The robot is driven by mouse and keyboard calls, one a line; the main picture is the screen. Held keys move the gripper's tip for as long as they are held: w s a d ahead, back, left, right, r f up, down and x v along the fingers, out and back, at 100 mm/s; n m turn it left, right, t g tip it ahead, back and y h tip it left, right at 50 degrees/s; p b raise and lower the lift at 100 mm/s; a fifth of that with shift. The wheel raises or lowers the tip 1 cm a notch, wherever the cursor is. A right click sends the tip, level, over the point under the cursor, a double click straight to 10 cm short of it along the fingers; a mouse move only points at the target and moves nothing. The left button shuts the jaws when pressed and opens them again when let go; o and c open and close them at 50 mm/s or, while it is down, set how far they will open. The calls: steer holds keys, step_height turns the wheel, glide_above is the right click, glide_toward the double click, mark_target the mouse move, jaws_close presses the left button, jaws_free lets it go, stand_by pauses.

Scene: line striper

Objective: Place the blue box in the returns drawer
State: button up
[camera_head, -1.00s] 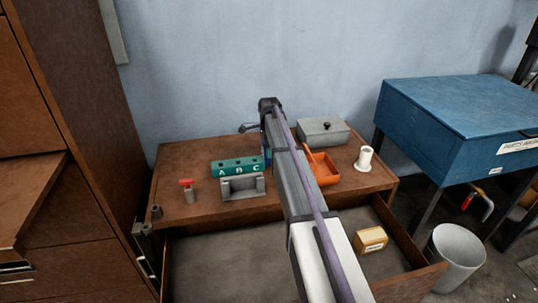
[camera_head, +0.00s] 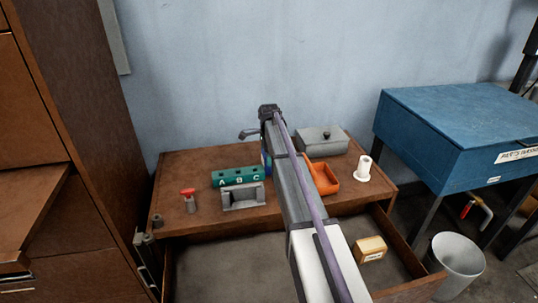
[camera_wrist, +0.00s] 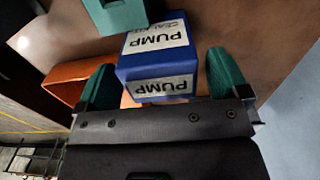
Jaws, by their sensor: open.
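The blue box (camera_wrist: 158,62) with a white PUMP label lies between the two green fingers of my gripper (camera_wrist: 162,70) in the wrist view. The fingers are open, with a gap visible on each side of the box. In the head view my arm hides the gripper and most of the box; only a thin blue sliver shows beside the arm. An open drawer (camera_head: 225,268) lies below the wooden worktop in the head view. No returns label is readable on it. A small tan box (camera_head: 370,249) stands inside it at the right.
On the worktop (camera_head: 180,170) stand a green A B C block (camera_head: 238,177), a grey holder (camera_head: 243,195), a red-topped part (camera_head: 189,200), an orange tray (camera_head: 323,178), a grey lidded box (camera_head: 322,139) and a white spool (camera_head: 363,168). The drawer's left and middle floor is clear.

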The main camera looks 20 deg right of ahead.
step_height(320, 180, up, 11)
steer(key=p, duration=0.9)
